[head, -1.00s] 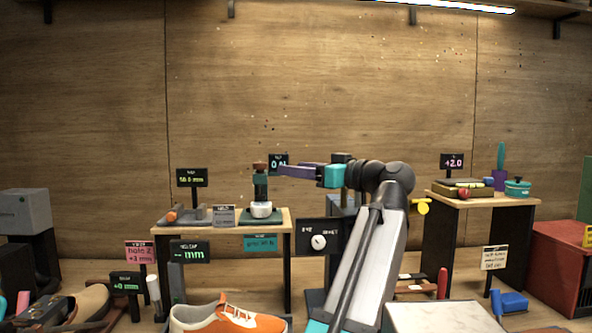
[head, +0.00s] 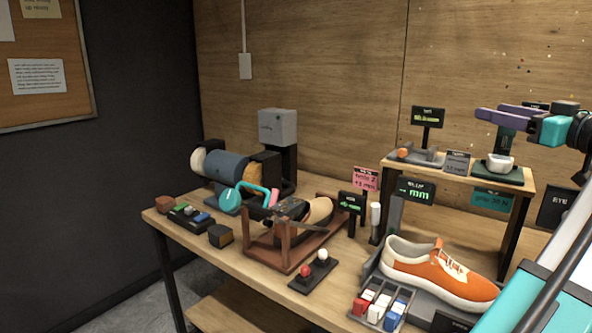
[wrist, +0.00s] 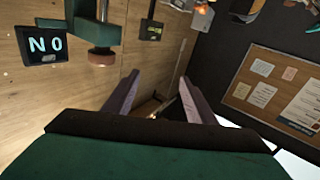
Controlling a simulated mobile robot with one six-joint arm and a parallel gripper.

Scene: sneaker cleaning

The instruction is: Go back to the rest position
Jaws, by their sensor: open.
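My gripper (head: 497,114) is at the upper right of the head view, with purple fingers and a teal body. It is raised above the small wooden shelf (head: 520,184) and points left. In the wrist view its two purple fingers (wrist: 160,98) are spread apart with nothing between them. Behind the fingers, the wrist view shows the wooden wall and a dark wall. An orange and white sneaker (head: 440,272) sits on the bench below, clear of my gripper.
A press with a white cup (head: 499,164) stands on the shelf close to my gripper. A brown wooden stand (head: 275,248), a motor unit (head: 228,166) and a grey box (head: 277,127) are on the left of the bench. A switch block (head: 380,306) is in front.

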